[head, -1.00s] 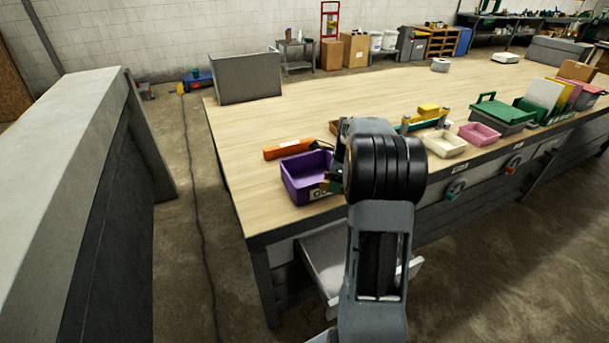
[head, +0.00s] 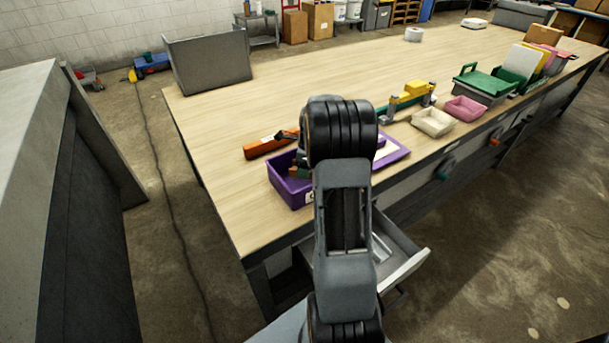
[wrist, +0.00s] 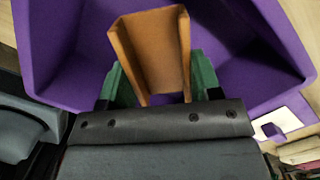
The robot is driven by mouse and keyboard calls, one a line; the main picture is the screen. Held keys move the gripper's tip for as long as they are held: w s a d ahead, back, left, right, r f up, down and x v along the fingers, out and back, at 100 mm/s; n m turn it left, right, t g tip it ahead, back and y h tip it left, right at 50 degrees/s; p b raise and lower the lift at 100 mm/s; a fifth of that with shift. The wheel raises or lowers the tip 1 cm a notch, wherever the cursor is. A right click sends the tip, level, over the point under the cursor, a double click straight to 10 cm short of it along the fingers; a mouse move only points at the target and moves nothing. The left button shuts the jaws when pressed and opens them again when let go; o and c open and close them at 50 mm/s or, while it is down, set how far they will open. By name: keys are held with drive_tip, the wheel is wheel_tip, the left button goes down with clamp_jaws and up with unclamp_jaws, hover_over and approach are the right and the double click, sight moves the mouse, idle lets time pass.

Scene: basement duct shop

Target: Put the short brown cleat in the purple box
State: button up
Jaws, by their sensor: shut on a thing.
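The purple box (head: 288,189) stands on the workbench near its front edge, left of my arm in the head view. In the wrist view the purple box (wrist: 225,50) fills most of the picture. My gripper (wrist: 163,85) has green fingers and is shut on the short brown cleat (wrist: 150,50), a channel-shaped piece. The cleat is over the box's opening; I cannot tell whether it touches the floor of the box. In the head view my arm hides the cleat and part of the box.
An orange bar-shaped thing (head: 270,144) lies behind the box. A flat purple thing (head: 392,152) lies to its right. A cream bin (head: 433,122) and a pink bin (head: 464,108) stand farther right. An open drawer (head: 400,262) sticks out below the bench front.

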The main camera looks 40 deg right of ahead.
drive_tip(key=shift+f, duration=1.95)
drive_tip(key=shift+f, duration=0.1)
drive_tip(key=o, duration=0.9)
